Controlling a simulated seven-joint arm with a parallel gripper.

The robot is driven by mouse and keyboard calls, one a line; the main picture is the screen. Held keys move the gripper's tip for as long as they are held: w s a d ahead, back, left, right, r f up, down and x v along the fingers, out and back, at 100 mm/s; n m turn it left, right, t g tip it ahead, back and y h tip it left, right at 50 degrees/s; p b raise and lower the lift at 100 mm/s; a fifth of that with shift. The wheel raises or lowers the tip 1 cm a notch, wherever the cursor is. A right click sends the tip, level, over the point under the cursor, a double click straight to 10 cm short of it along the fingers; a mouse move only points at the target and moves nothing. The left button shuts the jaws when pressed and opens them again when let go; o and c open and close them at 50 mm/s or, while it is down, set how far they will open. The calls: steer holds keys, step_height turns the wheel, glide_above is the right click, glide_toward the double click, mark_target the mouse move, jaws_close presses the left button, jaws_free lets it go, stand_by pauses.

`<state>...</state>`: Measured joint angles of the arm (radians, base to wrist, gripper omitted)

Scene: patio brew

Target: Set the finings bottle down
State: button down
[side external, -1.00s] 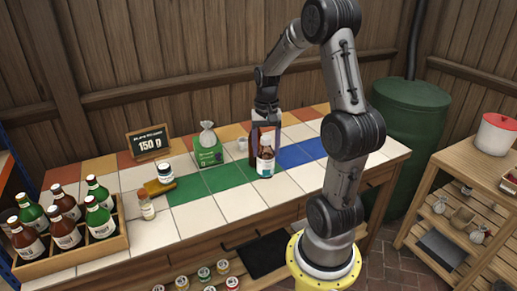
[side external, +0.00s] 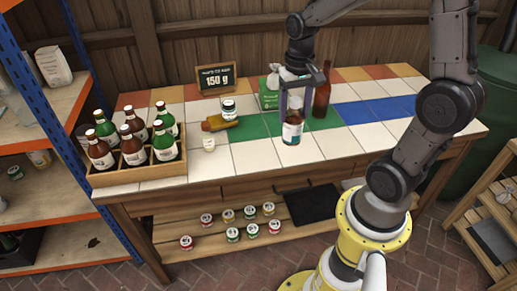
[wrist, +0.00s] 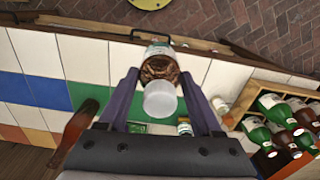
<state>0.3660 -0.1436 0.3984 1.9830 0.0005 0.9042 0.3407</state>
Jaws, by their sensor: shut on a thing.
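The finings bottle appears to be the brown bottle with a white and teal label (side external: 292,131); in the wrist view (wrist: 160,72) it shows a pale cap. My gripper (side external: 295,104) is shut on it, one finger on each side, above the front part of the tiled bench (side external: 245,155). The bottle looks upright. Its base is close to the white tiles in front of the green row; I cannot tell whether it touches them.
A tall brown bottle (side external: 322,95) stands just right of and behind my gripper. A green packet (side external: 268,100) is behind. A jar (side external: 229,108), an amber bottle lying down (side external: 219,123) and a small pot (side external: 209,144) are left. A bottle crate (side external: 130,178) fills the left end. White tiles at front right are clear.

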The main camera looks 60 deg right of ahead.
steer(key=shift+w+a, duration=0.25)
steer(key=shift+a, duration=0.1)
steer(key=shift+w+f+n, duration=0.15)
steer(key=shift+w+n, duration=0.15)
steer(key=shift+w, duration=0.05)
steer(key=w+d+f, duration=0.4)
steer(key=w+f, duration=0.8)
steer(key=shift+w+d+f, duration=0.15)
steer(key=shift+w+f, duration=0.1)
steer(key=shift+f, duration=0.05)
steer(key=shift+f, duration=0.2)
steer(key=shift+c, duration=0.3)
jaws_free()
